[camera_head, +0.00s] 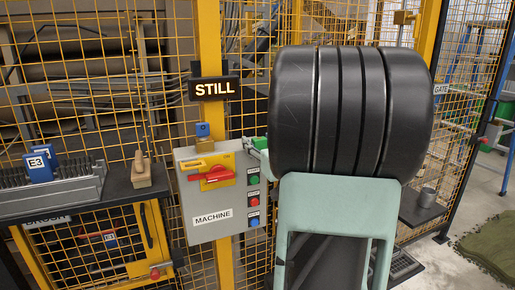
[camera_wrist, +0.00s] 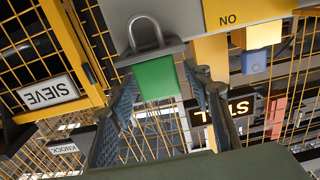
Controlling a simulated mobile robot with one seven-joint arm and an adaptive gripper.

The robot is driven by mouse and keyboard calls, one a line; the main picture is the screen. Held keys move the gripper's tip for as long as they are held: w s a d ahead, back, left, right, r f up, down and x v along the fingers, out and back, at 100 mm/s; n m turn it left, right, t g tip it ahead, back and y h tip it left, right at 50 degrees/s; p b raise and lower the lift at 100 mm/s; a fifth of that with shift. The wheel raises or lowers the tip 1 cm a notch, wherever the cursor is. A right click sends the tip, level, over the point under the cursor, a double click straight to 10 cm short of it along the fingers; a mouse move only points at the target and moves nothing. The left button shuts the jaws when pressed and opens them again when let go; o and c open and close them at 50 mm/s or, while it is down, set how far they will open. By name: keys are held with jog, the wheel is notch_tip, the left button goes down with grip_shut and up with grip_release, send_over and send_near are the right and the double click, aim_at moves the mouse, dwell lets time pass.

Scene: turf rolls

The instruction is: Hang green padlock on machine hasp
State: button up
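The green padlock (camera_wrist: 157,78) sits between the fingertips of my gripper (camera_wrist: 163,95) in the wrist view, its grey shackle pointing away from my palm. The fingers appear closed on the body. In the head view the padlock (camera_head: 260,143) shows at the right edge of the grey machine box (camera_head: 214,226); my arm hides the gripper there. The box bears a red handle (camera_head: 211,178) on a yellow plate, with a yellow bar (camera_head: 196,164) above that may be the hasp. The shackle appears apart from that bar.
A brass block with a blue tag (camera_head: 203,130) is at the box's top. Green, red and blue buttons (camera_head: 254,201) line its right side. A shelf (camera_head: 80,205) with a blue E3 tag stands left. Yellow mesh fencing (camera_head: 110,90) surrounds it. The STILL sign (camera_head: 214,88) hangs above.

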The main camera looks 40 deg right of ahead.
jog(key=c, duration=1.1)
jog(key=shift+o, duration=0.2)
jog(key=shift+r, duration=0.1)
